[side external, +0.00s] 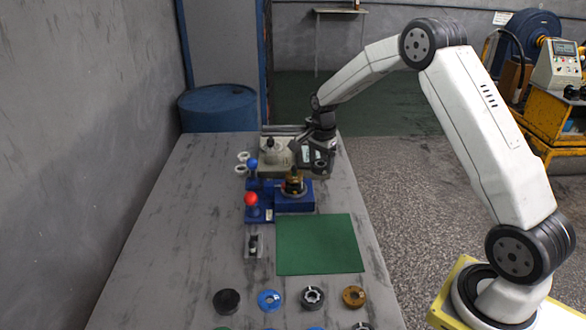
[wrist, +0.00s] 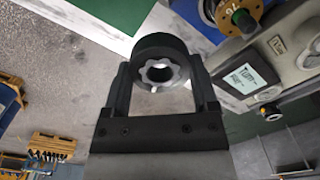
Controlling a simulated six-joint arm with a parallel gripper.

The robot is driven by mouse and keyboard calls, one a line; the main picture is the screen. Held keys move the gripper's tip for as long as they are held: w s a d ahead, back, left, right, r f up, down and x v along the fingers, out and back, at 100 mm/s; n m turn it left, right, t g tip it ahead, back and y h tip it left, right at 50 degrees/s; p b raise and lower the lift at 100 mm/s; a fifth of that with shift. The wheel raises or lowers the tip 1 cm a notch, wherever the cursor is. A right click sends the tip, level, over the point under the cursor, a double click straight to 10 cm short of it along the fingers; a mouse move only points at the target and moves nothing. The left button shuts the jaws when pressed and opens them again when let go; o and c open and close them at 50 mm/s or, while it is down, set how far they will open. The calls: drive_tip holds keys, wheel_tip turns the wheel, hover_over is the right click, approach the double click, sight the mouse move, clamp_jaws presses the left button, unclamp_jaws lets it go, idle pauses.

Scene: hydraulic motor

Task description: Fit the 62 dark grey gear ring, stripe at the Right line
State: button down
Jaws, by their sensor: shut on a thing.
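In the wrist view my gripper (wrist: 161,76) is shut on a dark grey ring (wrist: 155,44) with a toothed inner hole, one finger on each side. In the side view my gripper (side external: 316,162) is behind and to the right of the blue motor stand (side external: 296,203), near the cream unit; the ring is hard to make out there. A brass part (side external: 294,184) stands upright on the stand.
A cream unit (wrist: 290,50) with a small screen is close to my gripper at the right in the wrist view. Red (side external: 251,199) and blue (side external: 252,163) knobs stand left of the stand. A green mat (side external: 320,244) is clear. Several rings lie at the table's front.

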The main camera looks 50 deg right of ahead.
sight(294, 166)
drive_tip(key=shift+w+r+m, duration=0.2)
drive_tip(key=shift+w+m, duration=1.4)
drive_tip(key=shift+w, duration=0.1)
drive_tip(key=shift+w+r+m, duration=0.2)
drive_tip(key=shift+w+m, duration=1.4)
drive_tip(key=shift+w, duration=0.1)
drive_tip(key=shift+w+r+m, duration=0.2)
drive_tip(key=shift+w+m, duration=1.4)
drive_tip(key=shift+w, duration=0.1)
drive_tip(key=shift+f, duration=0.2)
drive_tip(key=shift+f, duration=1.5)
drive_tip(key=shift+f, duration=1.85)
